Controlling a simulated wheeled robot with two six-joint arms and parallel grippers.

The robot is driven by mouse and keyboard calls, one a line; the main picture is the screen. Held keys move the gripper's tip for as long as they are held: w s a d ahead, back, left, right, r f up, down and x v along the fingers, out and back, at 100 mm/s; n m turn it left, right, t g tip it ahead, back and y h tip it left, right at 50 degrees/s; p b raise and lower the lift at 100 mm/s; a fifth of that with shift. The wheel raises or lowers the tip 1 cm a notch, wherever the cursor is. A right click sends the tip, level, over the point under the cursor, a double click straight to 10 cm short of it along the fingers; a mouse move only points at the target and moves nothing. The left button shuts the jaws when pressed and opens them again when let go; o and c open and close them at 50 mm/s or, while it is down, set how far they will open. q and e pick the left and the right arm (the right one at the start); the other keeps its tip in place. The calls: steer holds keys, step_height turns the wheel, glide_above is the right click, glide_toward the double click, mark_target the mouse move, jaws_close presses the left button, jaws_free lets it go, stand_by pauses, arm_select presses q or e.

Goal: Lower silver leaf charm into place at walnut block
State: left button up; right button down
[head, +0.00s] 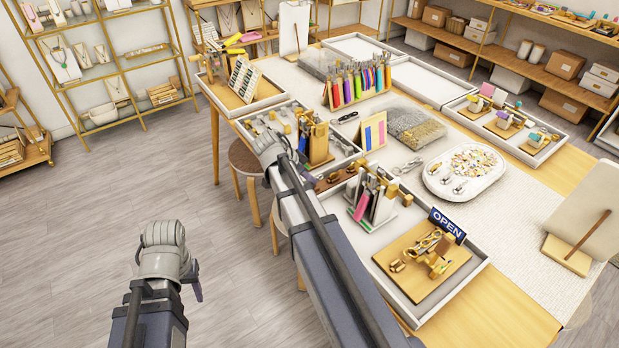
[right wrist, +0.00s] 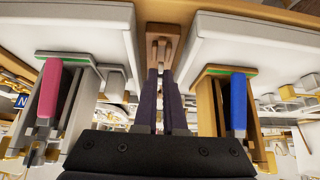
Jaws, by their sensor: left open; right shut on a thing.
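A narrow walnut block (head: 343,176) lies between two grey trays, and it also shows ahead of my fingers in the right wrist view (right wrist: 160,28). My right gripper (right wrist: 164,74) is shut, with its dark fingers close together and pointing at the block's near end. The silver leaf charm cannot be made out; it is at or hidden by the fingertips. I cannot tell whether it touches the block. In the head view my right forearm and wrist cover part of this area. My left gripper (head: 197,287) is open and empty over the floor, away from the table.
A tray with a pink-tagged rack (head: 363,206) and an OPEN sign (head: 447,225) stands right of the block. A tray with a wooden rack (head: 318,143) stands on its other side. A white oval dish (head: 464,197) lies farther right. Stools stand by the table edge.

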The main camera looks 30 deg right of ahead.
steer(key=shift+f+b, duration=0.95)
steer(key=shift+b, duration=0.05)
stand_by(2.0)
steer(key=c, duration=0.9)
jaws_free()
steer(key=shift+a+r, duration=0.1)
steer(key=shift+r, duration=0.05)
steer(key=shift+p+v, duration=2.5)
steer(key=shift+v, duration=0.35)
steer(key=p+v, duration=0.6)
steer(key=v, duration=0.1)
steer(key=shift+a+r, duration=0.25)
steer(key=shift+r, duration=0.05)
